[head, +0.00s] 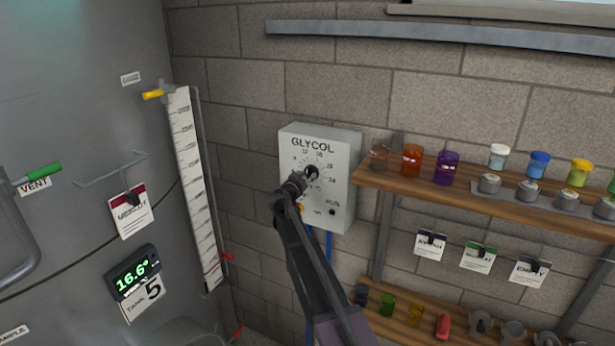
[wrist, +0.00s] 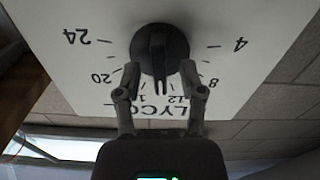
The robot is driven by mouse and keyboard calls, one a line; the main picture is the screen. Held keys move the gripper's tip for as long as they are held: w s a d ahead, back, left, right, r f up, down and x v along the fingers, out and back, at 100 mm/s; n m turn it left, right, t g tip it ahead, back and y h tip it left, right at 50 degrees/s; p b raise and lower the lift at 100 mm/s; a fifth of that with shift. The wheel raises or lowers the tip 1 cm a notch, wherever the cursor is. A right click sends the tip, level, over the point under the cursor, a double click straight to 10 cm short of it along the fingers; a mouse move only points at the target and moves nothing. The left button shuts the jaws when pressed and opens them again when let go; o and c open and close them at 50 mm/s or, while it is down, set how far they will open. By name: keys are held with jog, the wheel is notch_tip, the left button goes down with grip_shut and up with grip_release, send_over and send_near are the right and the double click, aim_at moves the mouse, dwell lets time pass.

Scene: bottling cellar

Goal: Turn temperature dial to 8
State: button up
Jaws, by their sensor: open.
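The temperature dial is a round black knob (head: 312,171) on the white GLYCOL box (head: 343,175) on the brick wall. In the upside-down wrist view the knob (wrist: 174,45) has a raised bar, whose lower end points between 12 and 16. The 8 mark (wrist: 200,84) is to the lower right of the knob, between 4 and 12. My gripper (wrist: 159,70) is open, with one finger on each side of the bar's lower end. I cannot tell whether the fingers touch the knob. In the head view my gripper (head: 304,178) partly covers the dial face.
A wooden shelf (head: 470,202) with coloured jars is close to the right of the box. A grey tank (head: 70,80) with a 16.6° display (head: 134,274) stands on the left. A white level scale (head: 196,190) hangs beside it. A RUN indicator (head: 332,211) is low on the box.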

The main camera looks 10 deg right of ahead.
jog(key=shift+w+d, duration=0.25)
jog(key=shift+w, duration=0.05)
grip_shut()
jog(key=shift+n, duration=0.4)
jog(key=n, duration=1)
jog(key=shift+w+a, duration=0.1)
dwell(0.5)
